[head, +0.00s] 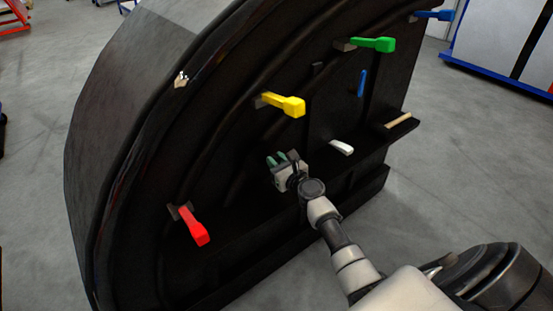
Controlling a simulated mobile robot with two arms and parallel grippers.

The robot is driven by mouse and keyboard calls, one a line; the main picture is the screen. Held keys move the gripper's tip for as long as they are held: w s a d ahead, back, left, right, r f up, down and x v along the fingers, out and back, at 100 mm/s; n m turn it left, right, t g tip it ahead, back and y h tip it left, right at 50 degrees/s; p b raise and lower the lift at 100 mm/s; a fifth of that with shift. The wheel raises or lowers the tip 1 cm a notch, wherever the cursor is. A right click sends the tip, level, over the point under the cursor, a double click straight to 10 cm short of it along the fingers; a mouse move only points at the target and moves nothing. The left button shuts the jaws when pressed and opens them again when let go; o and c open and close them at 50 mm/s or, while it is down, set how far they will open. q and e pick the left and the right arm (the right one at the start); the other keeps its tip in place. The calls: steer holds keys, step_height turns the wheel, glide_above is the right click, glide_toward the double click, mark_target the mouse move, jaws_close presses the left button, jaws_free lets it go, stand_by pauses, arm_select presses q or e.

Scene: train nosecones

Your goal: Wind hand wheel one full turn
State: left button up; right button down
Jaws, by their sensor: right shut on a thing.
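My right gripper (284,158) reaches in from the lower right to the inner face of the black nosecone (240,190). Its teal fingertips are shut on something. What they hold is hidden by the fingers and the dark surface behind. I cannot make out a hand wheel rim; any wheel there is hidden or too dark to tell. My left gripper is not in view.
Red (194,226), yellow (285,104), green (373,44) and blue (434,15) levers stick out along the nosecone's curved edge. A white piece (341,147), a small blue handle (361,83) and a tan bar (398,121) are right of my gripper. Grey floor (450,180) lies open at right.

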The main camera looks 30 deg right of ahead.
steer(key=shift+f, duration=0.1)
stand_by(0.4)
steer(key=c, duration=1)
jaws_free()
steer(key=shift+s, duration=0.15)
steer(key=s+p, duration=0.1)
steer(key=s, duration=0.9)
steer(key=shift+s+d, duration=0.1)
steer(key=shift+s, duration=0.2)
